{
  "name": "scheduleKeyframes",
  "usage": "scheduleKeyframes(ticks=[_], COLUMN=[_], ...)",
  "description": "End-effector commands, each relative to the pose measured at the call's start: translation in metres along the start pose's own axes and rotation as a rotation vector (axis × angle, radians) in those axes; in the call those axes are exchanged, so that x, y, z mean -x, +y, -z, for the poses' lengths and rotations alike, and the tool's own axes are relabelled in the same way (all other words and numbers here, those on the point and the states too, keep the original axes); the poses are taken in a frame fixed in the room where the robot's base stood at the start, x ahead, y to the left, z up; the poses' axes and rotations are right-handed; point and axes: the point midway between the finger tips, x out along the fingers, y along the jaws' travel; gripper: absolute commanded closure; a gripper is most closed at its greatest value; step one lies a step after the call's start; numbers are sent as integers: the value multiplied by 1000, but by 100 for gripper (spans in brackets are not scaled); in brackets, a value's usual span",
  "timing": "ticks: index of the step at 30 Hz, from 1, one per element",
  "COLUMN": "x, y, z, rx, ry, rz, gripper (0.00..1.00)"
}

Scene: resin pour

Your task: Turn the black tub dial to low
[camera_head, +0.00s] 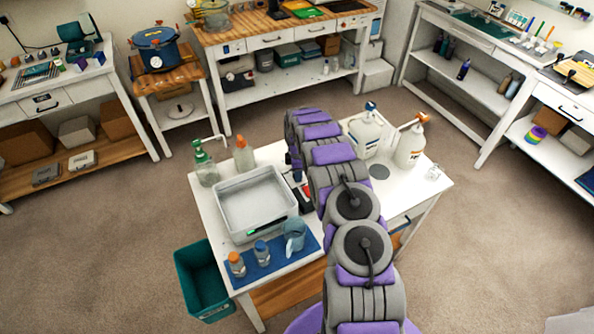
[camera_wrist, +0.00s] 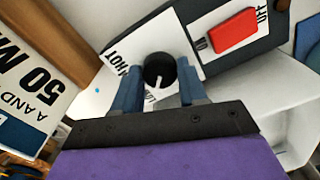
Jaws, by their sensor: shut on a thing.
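The black dial (camera_wrist: 159,70) sits on a white label plate in the wrist view. Its white pointer faces down in the picture, towards small lettering partly hidden by my gripper. The word HOT (camera_wrist: 127,62) is printed to the dial's upper left. The blue fingers of my gripper (camera_wrist: 160,76) stand on either side of the dial and are shut on it. In the head view, the grey-white tub (camera_head: 222,212) stands on the white table, left of my arm. My arm hides the dial there.
A red switch (camera_wrist: 233,31) marked OFF is right of the dial. Bottles (camera_head: 207,170) stand behind the tub. A blue mat (camera_head: 270,272) with small jars and a mug lies in front. White jugs (camera_head: 364,133) stand right of my arm. A teal bin (camera_head: 201,285) is on the floor.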

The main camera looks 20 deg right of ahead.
Motion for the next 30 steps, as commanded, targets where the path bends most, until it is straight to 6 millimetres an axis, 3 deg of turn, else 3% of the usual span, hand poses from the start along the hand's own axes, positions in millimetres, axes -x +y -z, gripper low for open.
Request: scheduleKeyframes(ticks=[19, 20, 27, 30], x=[3, 3, 2, 1], y=[3, 3, 2, 1], z=[-1, -1, 0, 0], rx=[53, 53, 53, 53], ry=[-1, -1, -1, 0], rz=[-10, -10, -6, -4], gripper=[88, 57, 34, 33])
